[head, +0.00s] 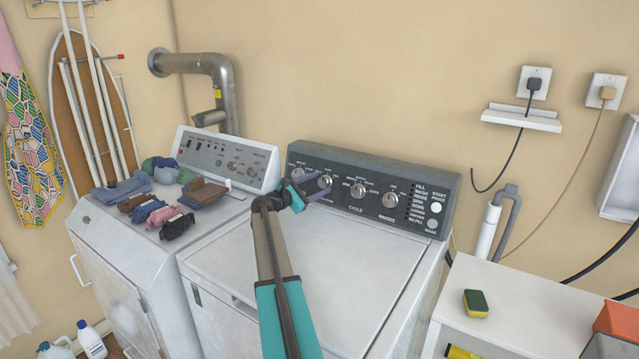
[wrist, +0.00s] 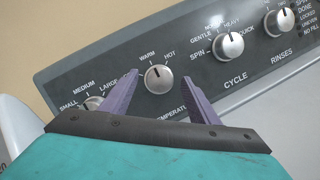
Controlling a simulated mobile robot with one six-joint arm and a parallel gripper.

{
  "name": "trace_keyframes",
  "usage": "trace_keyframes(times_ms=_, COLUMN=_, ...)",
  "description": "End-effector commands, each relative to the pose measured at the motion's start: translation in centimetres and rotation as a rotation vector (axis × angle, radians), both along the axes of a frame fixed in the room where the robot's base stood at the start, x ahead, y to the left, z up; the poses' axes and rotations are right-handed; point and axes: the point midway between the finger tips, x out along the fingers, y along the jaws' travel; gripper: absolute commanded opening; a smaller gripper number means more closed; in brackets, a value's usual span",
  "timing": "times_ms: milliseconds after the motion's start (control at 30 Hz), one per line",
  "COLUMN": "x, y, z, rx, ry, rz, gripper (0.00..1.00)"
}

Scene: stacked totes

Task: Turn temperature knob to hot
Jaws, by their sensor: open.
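The temperature knob (wrist: 158,79) is a round silver knob on the washer's dark control panel (head: 445,182), with "WARM" above it and "HOT" to its upper right. Its dark pointer line points up, slightly left, near "WARM". In the head view the knob (head: 325,182) shows just beyond my gripper (head: 318,188). My gripper, with two purple fingers, also fills the lower wrist view (wrist: 158,97). The fingers are apart, one to each side of the knob in that view. I cannot tell whether either finger touches it.
Other knobs sit along the panel: the load-size knob (wrist: 94,103) at left, the cycle knob (wrist: 230,46) and the rinses knob (wrist: 279,22) at right. A dryer (head: 130,265) with folded clothes stands left. A white table (head: 500,285) with a sponge (head: 475,303) stands right.

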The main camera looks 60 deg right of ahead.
Motion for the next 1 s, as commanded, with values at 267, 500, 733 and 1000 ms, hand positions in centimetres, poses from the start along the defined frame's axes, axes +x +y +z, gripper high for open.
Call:
trace_keyframes(times_ms=267, x=-0.3, y=-1.2, z=0.0, rx=0.0, ry=0.0, rz=0.0, gripper=0.55)
trace_keyframes(times_ms=500, x=-0.3, y=-1.2, z=0.0, rx=0.0, ry=0.0, rz=0.0, gripper=0.53)
trace_keyframes(times_ms=733, x=-0.2, y=-1.1, z=0.0, rx=0.0, ry=0.0, rz=0.0, gripper=0.15)
trace_keyframes(times_ms=1000, x=-0.2, y=-1.2, z=-0.1, rx=0.0, ry=-0.016, rz=-0.002, gripper=0.14)
